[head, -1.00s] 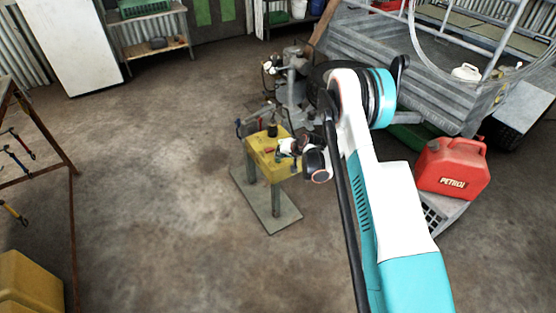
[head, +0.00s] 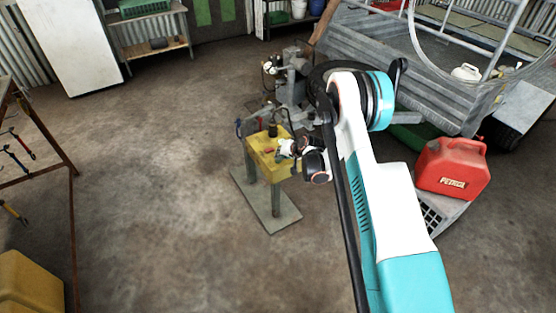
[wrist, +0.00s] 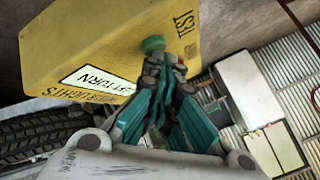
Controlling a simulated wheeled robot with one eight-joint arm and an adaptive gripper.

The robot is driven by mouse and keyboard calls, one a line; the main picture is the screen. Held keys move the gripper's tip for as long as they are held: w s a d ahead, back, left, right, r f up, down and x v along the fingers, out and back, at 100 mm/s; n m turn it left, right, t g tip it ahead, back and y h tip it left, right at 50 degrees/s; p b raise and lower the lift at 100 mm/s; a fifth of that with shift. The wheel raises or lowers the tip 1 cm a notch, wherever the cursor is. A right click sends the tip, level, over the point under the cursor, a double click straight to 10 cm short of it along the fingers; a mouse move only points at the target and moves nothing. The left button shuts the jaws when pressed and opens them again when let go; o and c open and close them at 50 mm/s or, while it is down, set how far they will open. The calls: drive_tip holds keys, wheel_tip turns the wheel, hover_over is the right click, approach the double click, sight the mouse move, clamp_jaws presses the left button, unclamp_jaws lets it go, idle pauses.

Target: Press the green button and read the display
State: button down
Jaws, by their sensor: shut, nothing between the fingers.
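My gripper (wrist: 165,66) is shut and empty. In the head view my gripper (head: 283,149) is at the box's right side.
A grey trailer (head: 400,70) and tyre stand behind my arm. A red petrol can (head: 452,167) sits on the right. A metal-legged bench (head: 70,200) is at the left edge. The concrete floor left of the box is clear.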

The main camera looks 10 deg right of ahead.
drive_tip(key=shift+r, duration=0.85)
drive_tip(key=shift+r+p, duration=0.1)
drive_tip(key=shift+p, duration=0.2)
drive_tip(key=shift+r+p, duration=0.9)
drive_tip(key=shift+r, duration=1.5)
drive_tip(key=shift+r, duration=0.1)
